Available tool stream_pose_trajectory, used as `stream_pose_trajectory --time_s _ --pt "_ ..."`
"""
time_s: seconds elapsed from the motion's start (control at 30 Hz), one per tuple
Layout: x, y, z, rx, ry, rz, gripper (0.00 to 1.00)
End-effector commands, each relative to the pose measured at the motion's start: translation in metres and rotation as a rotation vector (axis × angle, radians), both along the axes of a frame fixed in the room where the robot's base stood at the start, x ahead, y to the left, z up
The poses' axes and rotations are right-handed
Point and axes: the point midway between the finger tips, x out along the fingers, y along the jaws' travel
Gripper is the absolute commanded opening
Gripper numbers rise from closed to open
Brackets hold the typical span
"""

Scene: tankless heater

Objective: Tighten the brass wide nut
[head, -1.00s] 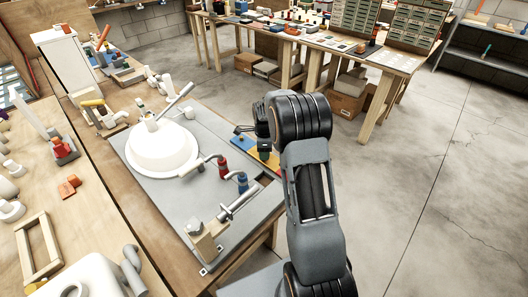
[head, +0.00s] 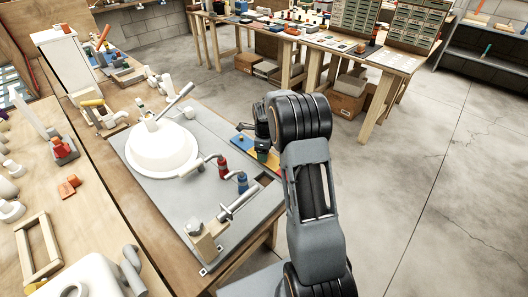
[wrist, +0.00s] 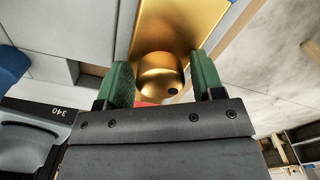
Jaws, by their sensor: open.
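In the wrist view, a smooth brass piece, which looks like the brass wide nut (wrist: 160,76), lies between the two green finger pads of my gripper (wrist: 164,74). It has a rounded end with a small dark hole, below a wider gold surface. The jaws are open, with a visible gap on each side of the brass. In the head view, my gripper (head: 262,154) is at the right edge of the bench, over a blue, yellow and red strip (head: 246,139). The nut is hidden there behind my gripper and arm.
A white round dome (head: 162,150) stands on the grey plate (head: 180,205) left of my gripper. Pipe fittings with a red collar (head: 222,168) and a blue collar (head: 242,182) stand close by. A valve with a metal handle (head: 238,203) is nearer. Open floor lies right.

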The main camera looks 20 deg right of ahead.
Motion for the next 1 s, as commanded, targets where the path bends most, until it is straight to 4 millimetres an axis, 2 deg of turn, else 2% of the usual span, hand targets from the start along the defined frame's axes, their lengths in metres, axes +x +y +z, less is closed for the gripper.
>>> stream_pose_trajectory --time_s 0.27,0.8,1.0 --pt "0.001 0.0 0.006 0.0 -0.002 0.001 0.62" --pt "0.001 0.0 0.049 -0.001 -0.003 0.001 0.62" --pt "0.0 0.0 0.052 -0.001 -0.002 0.001 0.62"
